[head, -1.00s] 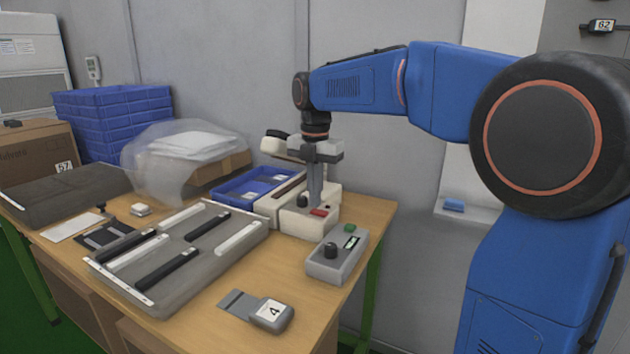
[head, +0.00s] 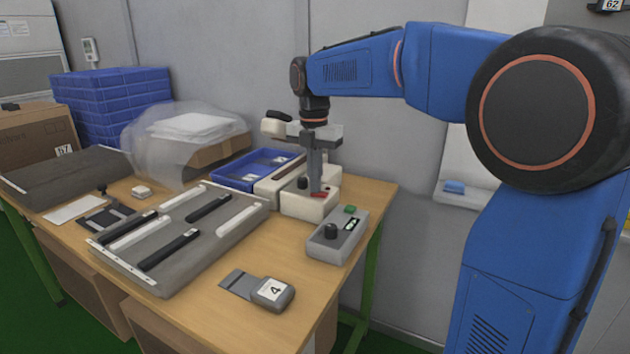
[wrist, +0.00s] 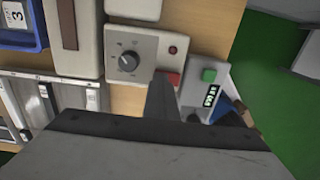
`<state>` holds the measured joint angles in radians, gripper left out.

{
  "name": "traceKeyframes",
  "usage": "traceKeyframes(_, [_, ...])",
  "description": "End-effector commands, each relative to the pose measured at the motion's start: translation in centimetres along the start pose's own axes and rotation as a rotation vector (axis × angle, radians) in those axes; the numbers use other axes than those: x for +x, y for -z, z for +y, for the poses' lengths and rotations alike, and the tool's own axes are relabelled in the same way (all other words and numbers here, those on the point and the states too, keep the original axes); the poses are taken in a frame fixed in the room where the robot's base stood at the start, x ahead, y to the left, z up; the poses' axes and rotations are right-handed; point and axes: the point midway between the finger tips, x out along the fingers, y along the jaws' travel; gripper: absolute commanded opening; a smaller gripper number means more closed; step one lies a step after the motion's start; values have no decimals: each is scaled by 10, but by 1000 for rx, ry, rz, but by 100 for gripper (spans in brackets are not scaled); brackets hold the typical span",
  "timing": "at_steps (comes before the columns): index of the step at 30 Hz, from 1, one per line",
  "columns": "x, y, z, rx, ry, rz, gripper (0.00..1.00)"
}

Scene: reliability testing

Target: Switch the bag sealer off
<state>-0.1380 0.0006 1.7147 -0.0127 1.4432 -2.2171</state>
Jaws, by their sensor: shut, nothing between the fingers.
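The bag sealer is a cream-white machine (head: 293,205) at the back right of the table, with a long sealing bar, a black dial (wrist: 128,61) and a small dark red round lamp (wrist: 172,50). Its red switch (head: 319,195) sits on the front box, right of the dial; it also shows in the wrist view (wrist: 172,77), partly hidden by my fingers. My gripper (head: 316,191) is shut and empty, pointing down with its tips at the red switch. I cannot tell whether the tips touch it, or which way the switch is set.
A grey control box (head: 337,238) with a black knob and green button stands just in front of the sealer. A blue tray (head: 238,180) lies to its left.

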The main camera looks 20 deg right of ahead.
Motion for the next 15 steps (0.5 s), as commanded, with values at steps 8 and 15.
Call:
traceKeyframes(8, [-2, 0, -11, 2, 3, 1, 0])
traceKeyframes(15, [-3, 0, -15, 0, 2, 1, 0])
